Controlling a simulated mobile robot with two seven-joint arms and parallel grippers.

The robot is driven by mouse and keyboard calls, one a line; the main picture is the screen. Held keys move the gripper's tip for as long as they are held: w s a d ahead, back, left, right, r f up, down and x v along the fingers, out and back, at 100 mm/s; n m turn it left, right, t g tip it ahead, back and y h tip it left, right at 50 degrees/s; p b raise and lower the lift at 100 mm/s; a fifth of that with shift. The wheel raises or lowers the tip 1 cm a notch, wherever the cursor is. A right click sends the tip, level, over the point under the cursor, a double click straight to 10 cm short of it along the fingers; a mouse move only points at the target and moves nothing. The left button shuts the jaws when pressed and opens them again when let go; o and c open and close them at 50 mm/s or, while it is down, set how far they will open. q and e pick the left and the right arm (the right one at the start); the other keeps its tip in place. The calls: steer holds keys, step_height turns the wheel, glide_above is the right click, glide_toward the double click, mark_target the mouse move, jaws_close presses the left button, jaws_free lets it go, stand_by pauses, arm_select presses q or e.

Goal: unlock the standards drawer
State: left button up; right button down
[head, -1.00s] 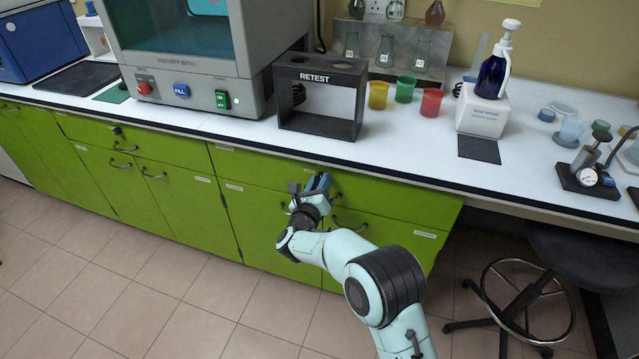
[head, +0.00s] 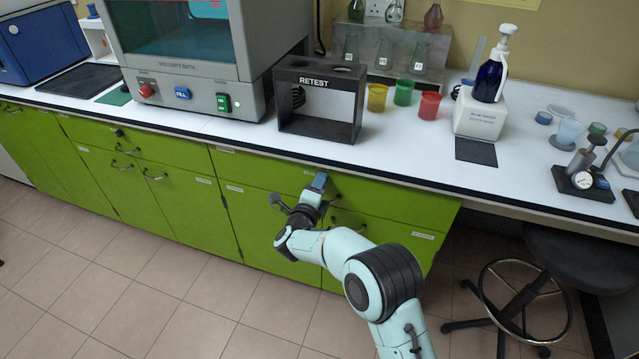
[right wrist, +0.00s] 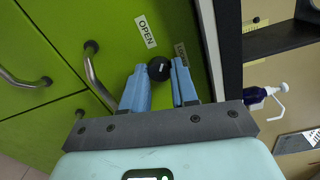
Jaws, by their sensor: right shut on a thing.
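The green drawer front (head: 390,198) lies just under the countertop edge. In the right wrist view a round black lock knob (right wrist: 158,68) is on the green front, between an "OPEN" label (right wrist: 145,31) and a second label that seems to read "LOCKED" (right wrist: 182,55). My right gripper (head: 319,182) is at this front, with its blue fingers (right wrist: 158,82) on either side of the knob, shut on it. The gripper hides the knob in the head view. The drawer looks closed. My left gripper is not in view.
The white countertop (head: 230,133) overhangs close above the gripper. A black RETEST stand (head: 300,132) and coloured cups stand on it. Metal handles (right wrist: 98,80) are close by on the green fronts. A black stool (head: 570,262) stands right; the floor ahead is clear.

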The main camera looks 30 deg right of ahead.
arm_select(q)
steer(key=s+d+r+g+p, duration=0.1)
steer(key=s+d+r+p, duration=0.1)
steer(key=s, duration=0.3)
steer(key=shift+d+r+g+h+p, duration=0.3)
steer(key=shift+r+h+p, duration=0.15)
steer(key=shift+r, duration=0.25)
arm_select(e)
steer(key=shift+n, duration=3.6)
steer(key=shift+g, duration=0.3)
steer(key=c, duration=0.9)
jaws_free()
steer(key=shift+o, duration=0.2)
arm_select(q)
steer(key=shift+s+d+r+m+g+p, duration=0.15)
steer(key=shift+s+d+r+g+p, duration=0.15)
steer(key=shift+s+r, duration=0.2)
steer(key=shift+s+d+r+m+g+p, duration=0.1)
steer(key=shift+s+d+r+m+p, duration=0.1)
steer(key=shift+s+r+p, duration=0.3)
arm_select(e)
steer(key=f+v, duration=0.1)
steer(key=v, duration=1.2)
steer(key=shift+a+r, duration=0.25)
steer(key=shift+r, duration=0.1)
